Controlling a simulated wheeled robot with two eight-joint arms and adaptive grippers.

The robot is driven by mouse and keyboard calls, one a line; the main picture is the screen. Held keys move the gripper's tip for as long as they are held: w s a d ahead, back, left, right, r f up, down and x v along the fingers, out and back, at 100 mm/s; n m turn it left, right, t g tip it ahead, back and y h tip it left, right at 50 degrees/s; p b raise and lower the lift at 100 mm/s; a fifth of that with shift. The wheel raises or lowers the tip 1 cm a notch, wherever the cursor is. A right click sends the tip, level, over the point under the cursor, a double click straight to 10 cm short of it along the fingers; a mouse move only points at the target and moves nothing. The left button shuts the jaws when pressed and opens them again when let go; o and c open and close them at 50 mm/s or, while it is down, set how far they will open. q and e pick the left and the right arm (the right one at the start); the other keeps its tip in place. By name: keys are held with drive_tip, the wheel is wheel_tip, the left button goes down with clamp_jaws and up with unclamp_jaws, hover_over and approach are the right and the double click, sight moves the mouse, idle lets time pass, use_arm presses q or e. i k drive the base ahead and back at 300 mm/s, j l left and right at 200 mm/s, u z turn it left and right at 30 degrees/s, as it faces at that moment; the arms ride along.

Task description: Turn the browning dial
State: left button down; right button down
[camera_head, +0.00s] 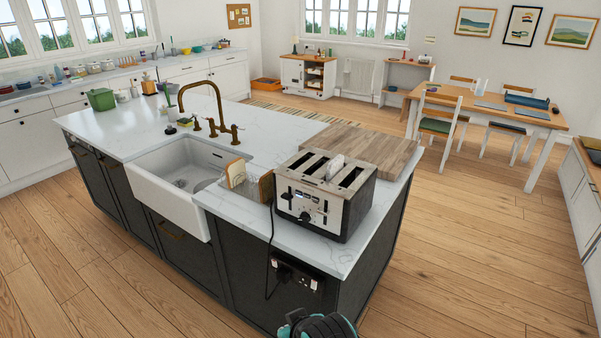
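A silver and black toaster (352,207) stands on the near right corner of the island's white worktop. I cannot read the dial's markings or setting. Long slots run along the toaster's top, and a small pale object (335,165) sits at one of them.
Bread slices (236,173) stand left of the toaster, beside the white sink (176,199). A wooden board (371,147) lies behind the toaster. A black cord (270,245) hangs down the island's front to a socket (297,277). The floor right of the island is clear.

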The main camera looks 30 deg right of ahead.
sight(306, 217)
drive_tip(key=z, duration=1.15)
